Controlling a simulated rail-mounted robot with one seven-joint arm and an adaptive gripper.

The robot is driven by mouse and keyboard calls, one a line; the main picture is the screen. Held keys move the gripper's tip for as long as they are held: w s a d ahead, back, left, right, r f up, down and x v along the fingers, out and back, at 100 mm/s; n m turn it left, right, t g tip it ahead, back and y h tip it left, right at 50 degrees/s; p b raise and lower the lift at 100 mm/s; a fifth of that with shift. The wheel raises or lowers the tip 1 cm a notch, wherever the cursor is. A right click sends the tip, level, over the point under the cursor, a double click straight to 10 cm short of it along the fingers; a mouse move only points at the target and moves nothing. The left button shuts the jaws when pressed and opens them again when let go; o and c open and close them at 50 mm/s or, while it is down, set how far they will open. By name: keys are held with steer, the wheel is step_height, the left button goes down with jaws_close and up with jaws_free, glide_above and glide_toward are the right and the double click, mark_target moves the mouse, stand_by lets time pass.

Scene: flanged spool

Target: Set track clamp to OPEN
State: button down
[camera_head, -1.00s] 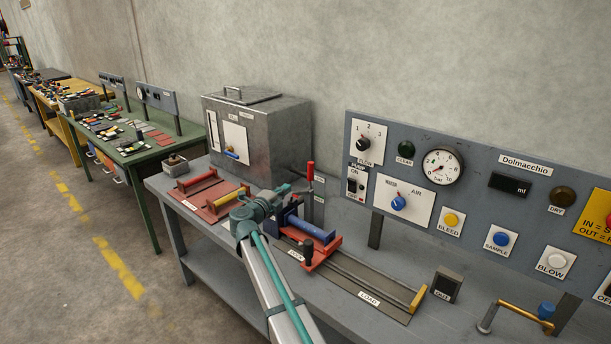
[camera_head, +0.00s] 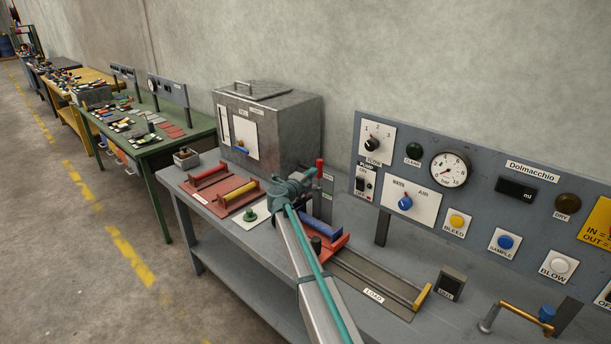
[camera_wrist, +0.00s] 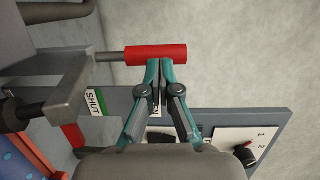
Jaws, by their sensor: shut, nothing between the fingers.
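The track clamp's lever has a red grip (camera_head: 319,168) that stands up beside the track in the head view. In the wrist view the red grip (camera_wrist: 156,55) lies across the upper middle on a thin grey rod. A SHUT label with a green edge (camera_wrist: 97,103) shows at its left, and a label reading partly "EN" (camera_wrist: 156,108) is mostly covered by my fingers. My gripper (camera_wrist: 158,64) is shut and empty, its fingertips at the grip's lower edge in the picture; I cannot tell if they touch. In the head view my gripper (camera_head: 312,178) is just left of the grip.
A blue spool on a red carriage (camera_head: 332,244) is partly hidden by my arm. The LOAD track (camera_head: 375,283) runs toward the front right. A metal box (camera_head: 290,125) stands behind left, the control panel (camera_head: 480,175) behind right. Red cradles (camera_head: 215,190) lie at left.

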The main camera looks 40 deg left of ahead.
steer(key=shift+w+a, duration=0.15)
steer(key=shift+w, duration=0.55)
